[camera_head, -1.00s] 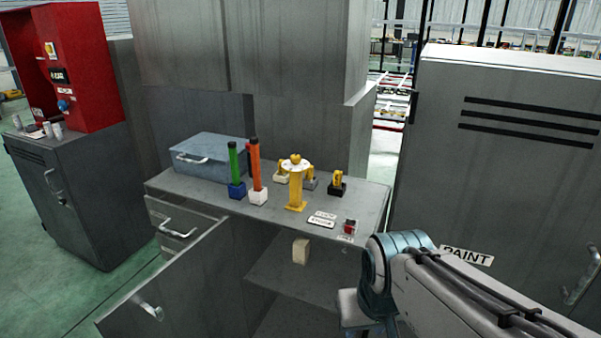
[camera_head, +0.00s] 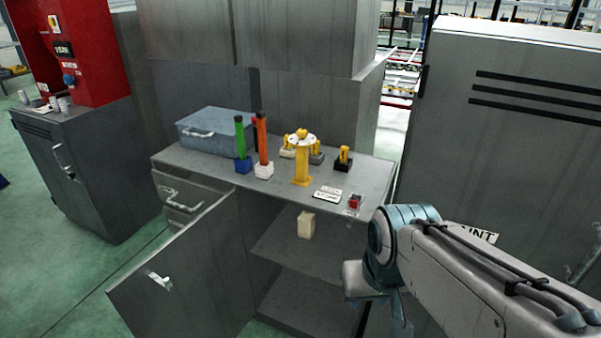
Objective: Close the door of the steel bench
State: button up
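The steel bench (camera_head: 367,178) stands in the middle of the head view. Its grey door (camera_head: 190,285) is swung wide open toward the front left, with a metal handle (camera_head: 161,281) near its free edge. The open compartment shows a shelf (camera_head: 290,247) with a small beige block (camera_head: 306,224) on it. My arm comes in from the right, in front of the bench's right side, and bends down at a blue joint. The fingers of my gripper do not show. My visible arm parts are apart from the door in the picture.
The bench top holds a blue toolbox (camera_head: 215,130), green (camera_head: 240,136) and orange (camera_head: 262,137) sticks, and a yellow stand (camera_head: 302,162). A tall grey cabinet (camera_head: 520,150) stands at right. A dark cabinet (camera_head: 85,165) stands at left. Green floor (camera_head: 70,290) is clear left of the door.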

aim_at(197, 284)
jog(key=u, duration=2.6)
jog(key=i, duration=3.15)
jog(key=z, duration=4.1)
jog(key=i, duration=0.35)
